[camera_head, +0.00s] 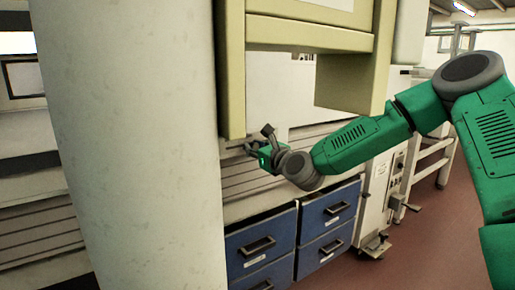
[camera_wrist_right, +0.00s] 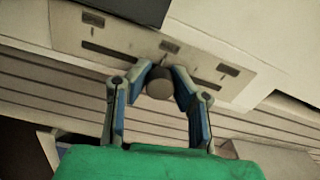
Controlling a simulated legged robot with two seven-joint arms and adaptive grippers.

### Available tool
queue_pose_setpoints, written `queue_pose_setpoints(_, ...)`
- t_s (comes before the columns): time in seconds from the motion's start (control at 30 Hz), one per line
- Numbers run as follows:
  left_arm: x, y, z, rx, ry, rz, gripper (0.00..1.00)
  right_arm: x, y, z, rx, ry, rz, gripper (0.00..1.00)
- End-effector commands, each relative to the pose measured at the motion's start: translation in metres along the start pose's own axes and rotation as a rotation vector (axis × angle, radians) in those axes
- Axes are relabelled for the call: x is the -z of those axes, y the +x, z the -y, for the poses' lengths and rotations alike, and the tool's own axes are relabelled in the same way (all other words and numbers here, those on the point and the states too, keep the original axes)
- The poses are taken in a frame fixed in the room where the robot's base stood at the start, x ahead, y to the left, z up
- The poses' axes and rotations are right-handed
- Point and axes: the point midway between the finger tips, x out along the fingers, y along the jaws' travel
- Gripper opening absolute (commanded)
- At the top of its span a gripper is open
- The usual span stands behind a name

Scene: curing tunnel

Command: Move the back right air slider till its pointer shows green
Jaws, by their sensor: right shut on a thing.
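My right gripper (camera_head: 260,142) reaches under the cream hood to a machine front in the head view. In the right wrist view my right gripper (camera_wrist_right: 160,72) is shut on a round dark slider knob (camera_wrist_right: 160,87). The knob stands at the middle of a pale panel (camera_wrist_right: 135,53) with dark slots and small dark windows (camera_wrist_right: 168,46). No green pointer can be made out in these windows. The slot behind the held knob is mostly hidden by the fingers. My left gripper is not in view.
A thick pale column (camera_head: 130,140) fills the left of the head view. The cream hood frame (camera_head: 232,70) hangs close above my right gripper. Blue drawers (camera_head: 262,245) stand below it. A ribbed surface (camera_wrist_right: 50,80) lies beside the panel.

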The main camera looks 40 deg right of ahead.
Motion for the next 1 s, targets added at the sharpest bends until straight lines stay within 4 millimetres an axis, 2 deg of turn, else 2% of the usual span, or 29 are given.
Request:
queue_pose_setpoints(0.07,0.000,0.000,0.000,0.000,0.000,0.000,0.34,0.005,-0.001,-0.001,-0.004,0.001,-0.011,0.00)
queue_pose_setpoints(0.1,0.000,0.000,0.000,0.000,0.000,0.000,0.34,0.005,-0.001,0.000,-0.004,0.001,-0.011,0.31)
queue_pose_setpoints(0.13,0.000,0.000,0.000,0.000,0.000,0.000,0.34,0.005,-0.001,0.000,-0.004,0.001,-0.010,0.41)
queue_pose_setpoints(0.43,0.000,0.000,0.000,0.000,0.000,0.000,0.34,0.003,-0.001,0.000,-0.002,0.001,-0.005,0.42)
queue_pose_setpoints(0.57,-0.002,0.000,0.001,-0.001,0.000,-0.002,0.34,0.002,-0.008,0.001,0.000,0.004,-0.004,0.42)
queue_pose_setpoints(0.9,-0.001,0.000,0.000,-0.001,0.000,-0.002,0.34,0.002,-0.066,0.002,-0.001,0.007,-0.002,0.42)
queue_pose_setpoints(1.0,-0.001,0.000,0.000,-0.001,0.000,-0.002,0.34,0.003,-0.078,0.002,-0.001,0.006,-0.004,0.42)
